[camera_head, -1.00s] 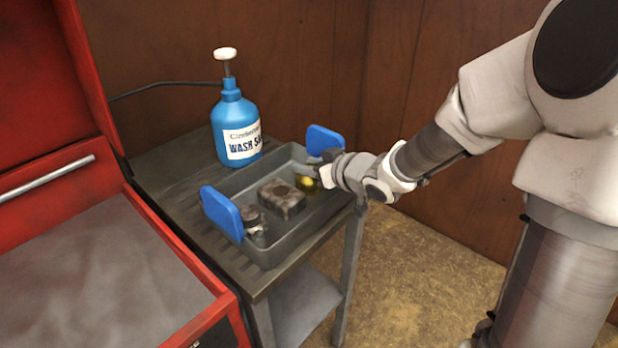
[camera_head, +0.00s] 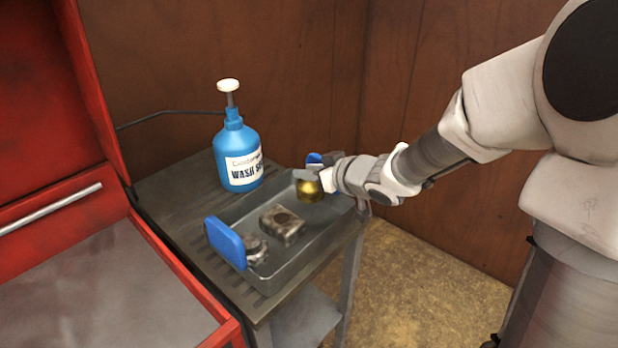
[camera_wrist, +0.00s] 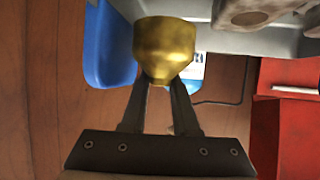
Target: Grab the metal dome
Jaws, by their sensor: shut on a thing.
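The metal dome (camera_head: 311,190) is a small, gold-coloured rounded piece. My gripper (camera_head: 322,178) is shut on it and holds it over the right end of the grey tray (camera_head: 318,222). In the wrist view the dome (camera_wrist: 164,48) sits between the tips of my two dark fingers (camera_wrist: 160,82), its narrower end toward them. Whether the dome is fully clear of the tray floor is hard to tell in the head view, but it appears raised.
The tray holds a dark metal block (camera_head: 283,224) and a small metal part (camera_head: 256,248). Blue handles stand at its left (camera_head: 225,243) and right (camera_head: 314,159) ends. A blue wash bottle (camera_head: 238,150) stands behind the tray. A red cabinet (camera_head: 60,200) is at the left.

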